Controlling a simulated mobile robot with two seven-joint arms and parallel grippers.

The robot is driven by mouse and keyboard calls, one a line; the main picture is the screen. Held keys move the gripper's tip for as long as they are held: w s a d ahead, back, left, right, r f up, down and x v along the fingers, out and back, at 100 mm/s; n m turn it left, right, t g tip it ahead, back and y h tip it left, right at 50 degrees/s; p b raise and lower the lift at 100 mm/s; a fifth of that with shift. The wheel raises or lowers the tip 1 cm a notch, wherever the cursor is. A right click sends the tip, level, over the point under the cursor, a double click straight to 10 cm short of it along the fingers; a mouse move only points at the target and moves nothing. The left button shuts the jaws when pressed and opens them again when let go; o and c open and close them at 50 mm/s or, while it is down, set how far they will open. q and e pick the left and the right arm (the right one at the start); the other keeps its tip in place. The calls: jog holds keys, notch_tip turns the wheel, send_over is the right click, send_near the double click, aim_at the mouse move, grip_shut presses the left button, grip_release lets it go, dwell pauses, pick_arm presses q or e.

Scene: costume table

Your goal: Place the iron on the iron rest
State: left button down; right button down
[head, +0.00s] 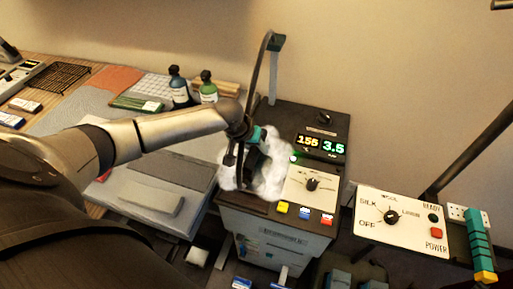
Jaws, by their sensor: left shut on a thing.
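My left gripper (250,143) reaches in from the left over the steam station and is shut on the iron. The iron's teal handle (258,132) shows at the jaws; most of its body is hidden by the gripper and by white steam (267,180). The iron rest is not clearly visible; the dark left part of the station top (244,203) lies under the gripper and steam. I cannot tell whether the iron touches it. My right gripper is not in view.
The station's display (321,146) reads 155 and 3.5, above a dial panel (312,186) and coloured buttons. A control box (398,222) stands at right. Two bottles (180,87) and folded cloth stand behind the arm. A grey board (160,190) lies left of the station.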

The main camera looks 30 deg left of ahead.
pick_arm(q)
jog(key=shift+w+r, duration=0.1)
jog(key=c, duration=0.5)
grip_release()
jog(key=p+v, duration=0.2)
jog(key=v, duration=1)
jog(key=shift+s, duration=0.2)
